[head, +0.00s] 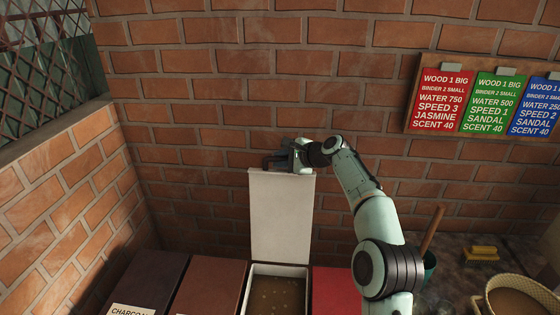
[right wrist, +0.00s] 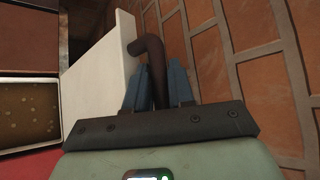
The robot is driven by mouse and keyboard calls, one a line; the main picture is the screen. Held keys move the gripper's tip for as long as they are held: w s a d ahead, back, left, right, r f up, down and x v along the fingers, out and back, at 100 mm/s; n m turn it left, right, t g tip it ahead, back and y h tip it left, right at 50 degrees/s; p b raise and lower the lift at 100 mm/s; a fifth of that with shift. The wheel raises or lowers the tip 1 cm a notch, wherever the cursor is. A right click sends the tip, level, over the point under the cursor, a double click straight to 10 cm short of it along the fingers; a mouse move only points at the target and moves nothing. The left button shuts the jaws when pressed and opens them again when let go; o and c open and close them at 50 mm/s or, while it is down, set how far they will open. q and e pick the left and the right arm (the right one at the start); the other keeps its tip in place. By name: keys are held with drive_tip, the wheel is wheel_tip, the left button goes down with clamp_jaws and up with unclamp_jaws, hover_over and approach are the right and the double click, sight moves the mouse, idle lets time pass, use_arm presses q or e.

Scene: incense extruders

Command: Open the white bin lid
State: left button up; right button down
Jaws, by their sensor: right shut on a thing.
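The white bin lid (head: 281,218) stands upright against the brick wall, raised from the white bin (head: 279,268). The bin is open and shows brown material inside. My right gripper (head: 284,161) is at the top edge of the lid. In the right wrist view its blue fingers (right wrist: 160,88) are shut on a dark bent handle (right wrist: 150,48) at the lid's edge. The lid also shows there as a pale panel (right wrist: 100,75). My left gripper is in neither view.
A dark bin with a charcoal label (head: 140,280) and a brown-red bin lid (head: 209,283) are on the left. A red lid (head: 335,284) is on the right. A basket (head: 518,285) and yellow object (head: 482,253) are at far right. The brick wall is close behind.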

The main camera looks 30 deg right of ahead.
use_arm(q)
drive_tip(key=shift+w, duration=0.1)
use_arm(e)
drive_tip(key=shift+w, duration=0.15)
drive_tip(key=c, duration=1.1)
unclamp_jaws()
drive_tip(key=shift+f, duration=0.1)
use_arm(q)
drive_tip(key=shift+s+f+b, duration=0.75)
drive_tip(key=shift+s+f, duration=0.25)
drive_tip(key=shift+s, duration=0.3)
use_arm(e)
drive_tip(key=shift+v, duration=6.85)
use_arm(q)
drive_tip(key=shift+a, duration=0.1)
